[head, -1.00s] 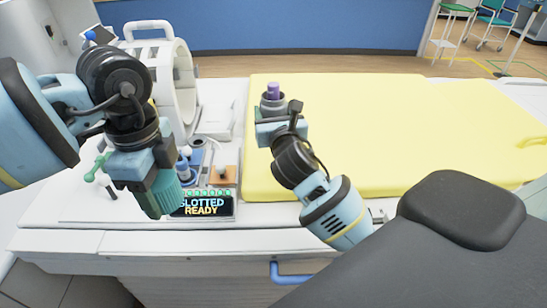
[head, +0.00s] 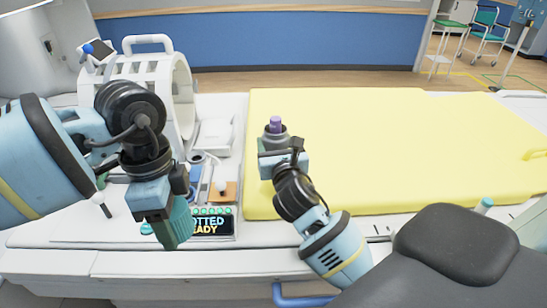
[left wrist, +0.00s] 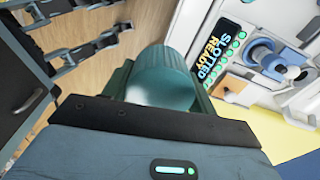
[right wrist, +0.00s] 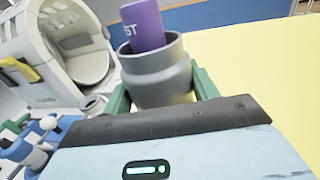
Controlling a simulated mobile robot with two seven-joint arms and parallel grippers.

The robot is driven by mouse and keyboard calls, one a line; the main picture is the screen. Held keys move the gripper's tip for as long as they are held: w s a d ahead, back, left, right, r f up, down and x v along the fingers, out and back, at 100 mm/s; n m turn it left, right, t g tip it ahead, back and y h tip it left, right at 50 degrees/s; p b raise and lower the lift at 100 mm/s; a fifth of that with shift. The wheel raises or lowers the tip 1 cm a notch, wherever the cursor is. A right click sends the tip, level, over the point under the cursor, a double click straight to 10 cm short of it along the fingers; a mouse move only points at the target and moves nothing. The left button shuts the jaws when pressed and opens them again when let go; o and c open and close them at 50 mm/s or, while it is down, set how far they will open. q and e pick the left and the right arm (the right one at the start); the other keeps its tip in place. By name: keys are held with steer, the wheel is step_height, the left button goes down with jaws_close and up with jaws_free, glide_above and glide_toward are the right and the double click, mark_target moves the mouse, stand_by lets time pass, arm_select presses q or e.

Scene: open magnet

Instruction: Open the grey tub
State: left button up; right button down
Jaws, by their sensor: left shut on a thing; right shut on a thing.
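A grey tub (right wrist: 158,72) stands between the fingers of my right gripper (right wrist: 163,90), which is shut on it. Its top is open, and a purple item (right wrist: 143,26) with light lettering sticks up out of it. In the head view the tub (head: 275,141) is held upright by my right gripper (head: 276,155) at the left end of the yellow pad. My left gripper (head: 172,222) is shut on a teal ribbed round piece (left wrist: 163,75), apart from the tub and to its left. I cannot tell whether this piece is the tub's lid.
A yellow pad (head: 400,130) fills the middle and right. A white ring-shaped scanner model (head: 150,65) stands at the back left. A lit sign (head: 218,225) is partly covered by my left gripper. Small tools and a tan block (head: 223,191) lie behind it.

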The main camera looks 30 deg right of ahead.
steer(key=shift+r, duration=0.1)
